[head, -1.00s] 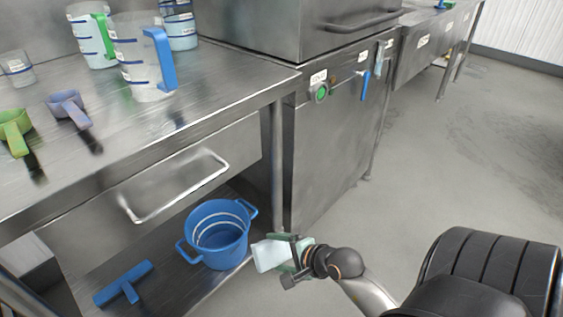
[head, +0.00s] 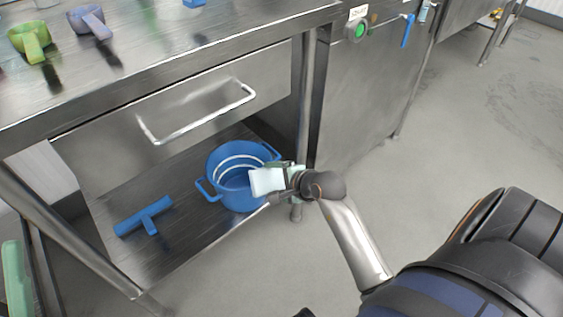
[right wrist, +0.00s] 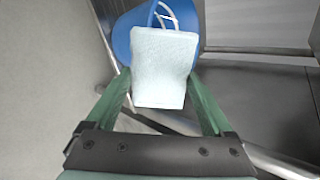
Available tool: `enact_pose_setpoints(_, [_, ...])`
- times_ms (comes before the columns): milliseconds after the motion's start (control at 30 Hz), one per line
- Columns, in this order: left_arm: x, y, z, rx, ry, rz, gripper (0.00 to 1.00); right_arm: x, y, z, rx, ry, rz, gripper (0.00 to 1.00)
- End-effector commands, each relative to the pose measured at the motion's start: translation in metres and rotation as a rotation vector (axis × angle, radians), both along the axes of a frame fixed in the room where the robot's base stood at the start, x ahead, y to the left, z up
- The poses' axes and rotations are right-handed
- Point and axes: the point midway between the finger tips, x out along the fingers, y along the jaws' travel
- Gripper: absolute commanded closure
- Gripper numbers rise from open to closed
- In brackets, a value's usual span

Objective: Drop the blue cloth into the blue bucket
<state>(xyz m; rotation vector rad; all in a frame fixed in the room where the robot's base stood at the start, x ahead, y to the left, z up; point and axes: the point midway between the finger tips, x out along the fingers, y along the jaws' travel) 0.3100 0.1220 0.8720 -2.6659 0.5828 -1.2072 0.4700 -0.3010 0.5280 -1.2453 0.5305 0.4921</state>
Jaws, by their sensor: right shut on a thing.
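The blue bucket (head: 228,194) stands upright on the lower shelf under the table. It also shows in the right wrist view (right wrist: 124,36), partly behind the cloth. My right gripper (head: 281,180) is shut on the pale blue cloth (head: 265,182), which looks folded. In the right wrist view the cloth (right wrist: 165,68) sits between the green fingers and overlaps the bucket's near side. In the head view the cloth appears at the bucket's right rim; whether it is over the opening or in front of it I cannot tell.
A blue squeegee-like tool (head: 145,216) lies on the shelf (head: 190,240) left of the bucket. The table (head: 190,65) with a drawer (head: 190,107) is above. A green scoop (head: 32,42) and a purple scoop (head: 90,21) are on top. Table legs flank the shelf.

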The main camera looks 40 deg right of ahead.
Motion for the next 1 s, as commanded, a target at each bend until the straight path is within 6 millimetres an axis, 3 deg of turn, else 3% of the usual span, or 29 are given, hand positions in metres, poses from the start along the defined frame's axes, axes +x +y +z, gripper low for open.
enact_pose_setpoints(100, [0.000,-0.001,-0.012,0.002,0.004,-0.007,0.50,0.013,0.001,-0.007,0.001,-0.003,-0.001,0.76])
enact_pose_setpoints(1000, [0.000,-0.003,-0.027,0.014,0.003,0.002,0.50,0.102,0.008,-0.004,-0.001,-0.002,0.002,0.76])
